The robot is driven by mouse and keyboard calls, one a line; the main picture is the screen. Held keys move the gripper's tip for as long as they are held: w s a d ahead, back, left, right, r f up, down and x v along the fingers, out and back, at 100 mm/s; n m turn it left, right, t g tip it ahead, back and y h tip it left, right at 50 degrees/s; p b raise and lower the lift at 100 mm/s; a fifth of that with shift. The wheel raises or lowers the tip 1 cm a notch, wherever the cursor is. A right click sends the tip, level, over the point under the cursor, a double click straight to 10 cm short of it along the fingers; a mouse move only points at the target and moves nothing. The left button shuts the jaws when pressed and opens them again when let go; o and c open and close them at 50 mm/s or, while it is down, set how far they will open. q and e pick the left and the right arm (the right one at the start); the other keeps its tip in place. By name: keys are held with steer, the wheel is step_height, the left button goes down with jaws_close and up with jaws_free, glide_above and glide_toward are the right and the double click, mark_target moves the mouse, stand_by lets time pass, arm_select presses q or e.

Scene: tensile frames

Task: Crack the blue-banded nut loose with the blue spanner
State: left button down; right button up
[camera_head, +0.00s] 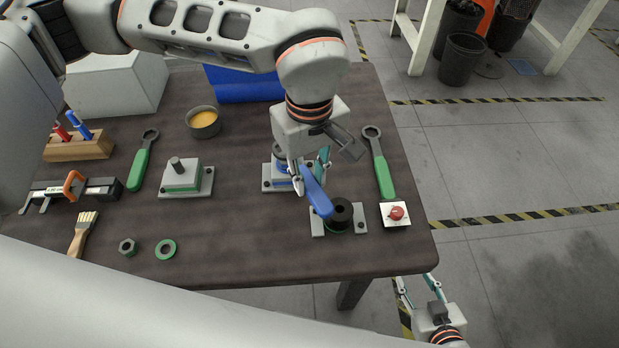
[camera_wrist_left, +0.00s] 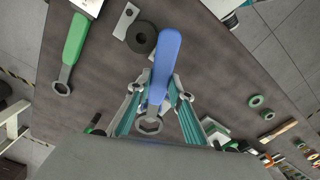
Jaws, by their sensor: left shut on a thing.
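My left gripper (camera_head: 313,180) is shut on the blue spanner (camera_head: 318,199), above the table's right part. In the left wrist view the spanner's blue handle (camera_wrist_left: 167,58) points away between the fingers, and its ring head (camera_wrist_left: 149,125) shows close to the camera. The blue-banded nut fixture (camera_head: 270,183) stands on a grey plate just left of and behind the gripper. The nut's top is partly hidden by the gripper, and I cannot tell whether the ring touches it. My right gripper (camera_head: 417,285) is open and empty, low beyond the table's front right corner.
A black round piece on a plate (camera_head: 341,212) sits under the handle's end. A red button box (camera_head: 396,214) and a green spanner (camera_head: 381,168) are to the right. A green-banded fixture (camera_head: 183,178) stands left. The front middle of the table is clear.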

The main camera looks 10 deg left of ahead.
arm_select(q)
steer(key=shift+r+p, duration=1)
steer(key=shift+r, duration=1.3)
